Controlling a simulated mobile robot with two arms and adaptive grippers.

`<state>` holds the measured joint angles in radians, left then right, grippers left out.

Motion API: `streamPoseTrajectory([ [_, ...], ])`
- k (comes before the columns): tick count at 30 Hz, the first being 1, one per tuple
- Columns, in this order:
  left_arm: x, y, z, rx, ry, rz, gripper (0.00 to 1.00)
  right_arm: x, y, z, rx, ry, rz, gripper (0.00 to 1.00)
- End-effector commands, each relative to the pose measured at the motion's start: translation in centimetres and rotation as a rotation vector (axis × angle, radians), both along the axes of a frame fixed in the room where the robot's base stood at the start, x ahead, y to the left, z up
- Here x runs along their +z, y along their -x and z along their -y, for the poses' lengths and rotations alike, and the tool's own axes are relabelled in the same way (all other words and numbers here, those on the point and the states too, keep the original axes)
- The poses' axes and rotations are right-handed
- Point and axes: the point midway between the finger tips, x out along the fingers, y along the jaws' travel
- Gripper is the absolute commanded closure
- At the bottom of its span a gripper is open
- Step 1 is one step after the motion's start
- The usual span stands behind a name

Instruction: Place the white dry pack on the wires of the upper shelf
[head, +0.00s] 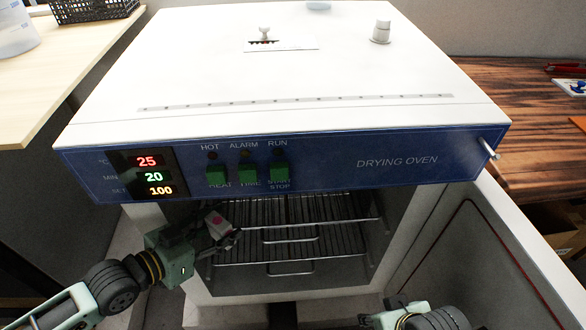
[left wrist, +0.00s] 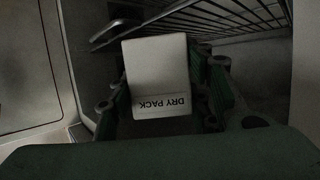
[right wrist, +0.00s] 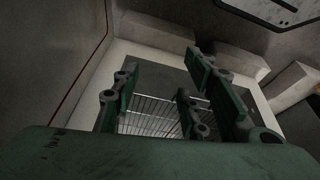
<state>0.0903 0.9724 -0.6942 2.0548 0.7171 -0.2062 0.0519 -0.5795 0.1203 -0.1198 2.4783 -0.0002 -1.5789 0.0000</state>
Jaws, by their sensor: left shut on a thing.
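The white dry pack (left wrist: 158,72) is between the fingers of my left gripper (left wrist: 165,100), which is shut on it. In the head view the pack (head: 216,222) shows small and pale, with a reddish mark, at the left of the oven opening. My left gripper (head: 225,238) is there at the front left of the shelves. The upper shelf (head: 300,210) is a wire rack inside the oven, with a handle loop at its front. It also shows above the pack in the left wrist view (left wrist: 215,18). My right gripper (right wrist: 160,95) is open and empty, facing the oven's wire shelf from in front.
The drying oven (head: 290,155) has a blue panel over its opening. Its open door (head: 480,250) stands at the right. A lower wire shelf (head: 310,248) lies below the upper one. Both shelves look bare where visible. A wooden table (head: 60,70) stands at the left.

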Motion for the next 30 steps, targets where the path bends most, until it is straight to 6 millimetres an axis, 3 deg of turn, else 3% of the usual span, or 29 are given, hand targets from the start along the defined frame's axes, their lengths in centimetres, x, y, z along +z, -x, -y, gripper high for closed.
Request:
streamPoseTrajectory([
  [5,0.0,-2.2,2.4,-0.003,0.008,0.006,0.87,-0.6,0.1,0.0,0.000,-0.001,-0.001,0.60],
  [12,0.0,-6.8,7.0,-0.004,0.007,0.006,0.87,-1.5,0.0,0.0,0.000,-0.001,0.001,0.60],
  [21,-0.2,-11.6,11.7,-0.003,0.003,0.001,0.87,-0.1,-5.7,-1.7,0.019,-0.051,0.246,0.60],
  [30,-0.8,-12.7,12.7,-0.003,0.000,0.000,0.87,1.2,-8.3,-2.6,0.029,-0.078,0.370,0.60],
])
